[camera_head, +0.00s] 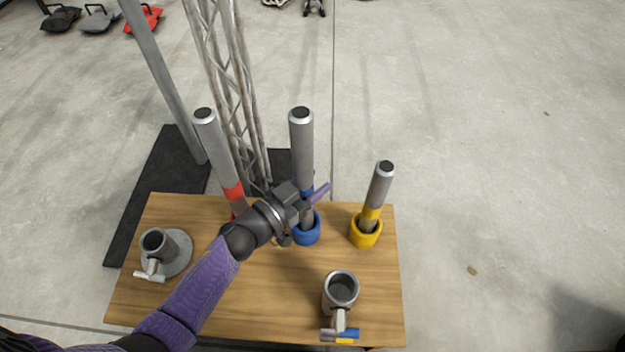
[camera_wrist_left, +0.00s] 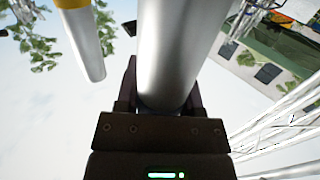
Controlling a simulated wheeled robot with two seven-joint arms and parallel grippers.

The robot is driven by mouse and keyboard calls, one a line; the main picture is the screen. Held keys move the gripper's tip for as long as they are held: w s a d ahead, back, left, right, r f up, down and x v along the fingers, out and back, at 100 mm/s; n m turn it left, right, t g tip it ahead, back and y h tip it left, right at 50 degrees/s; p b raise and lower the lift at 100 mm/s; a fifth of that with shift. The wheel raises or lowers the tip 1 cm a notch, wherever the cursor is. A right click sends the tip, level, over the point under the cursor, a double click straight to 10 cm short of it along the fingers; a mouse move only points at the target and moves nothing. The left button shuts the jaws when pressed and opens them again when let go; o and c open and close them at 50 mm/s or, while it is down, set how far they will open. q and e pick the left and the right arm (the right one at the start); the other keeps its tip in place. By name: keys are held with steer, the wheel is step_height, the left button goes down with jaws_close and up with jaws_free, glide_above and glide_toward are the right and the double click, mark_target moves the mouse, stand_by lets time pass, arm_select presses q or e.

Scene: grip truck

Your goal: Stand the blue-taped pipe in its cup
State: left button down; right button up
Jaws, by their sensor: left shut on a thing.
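The blue-taped pipe (camera_head: 301,145) is a grey metal tube with a dark top and blue tape low down. It stands close to upright, with its lower end at the blue cup (camera_head: 307,236); whether it rests on the cup's bottom is hidden. My left gripper (camera_head: 306,200) is shut on the pipe's lower part, by the tape, just above the cup. In the left wrist view the grey pipe (camera_wrist_left: 173,60) runs between the jaws (camera_wrist_left: 160,95). My right gripper is not in view.
A red-taped pipe (camera_head: 212,150) and a yellow-taped pipe (camera_head: 379,185) in a yellow cup (camera_head: 366,238) stand on either side. Metal sockets with clamp handles stand at left (camera_head: 178,260) and front right (camera_head: 341,290) on the wooden table (camera_head: 250,310). A lattice truss (camera_head: 225,80) rises behind.

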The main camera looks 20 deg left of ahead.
arm_select(q)
steer(key=shift+f, duration=0.25)
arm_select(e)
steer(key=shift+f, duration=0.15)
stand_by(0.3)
arm_select(q)
steer(key=shift+c, duration=0.7)
jaws_free()
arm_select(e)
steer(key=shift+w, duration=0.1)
arm_select(q)
steer(key=p+v, duration=0.3)
steer(key=v, duration=0.7)
steer(key=shift+p, duration=0.3)
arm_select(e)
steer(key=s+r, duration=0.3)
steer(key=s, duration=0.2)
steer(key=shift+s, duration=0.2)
arm_select(q)
steer(key=shift+r, duration=0.1)
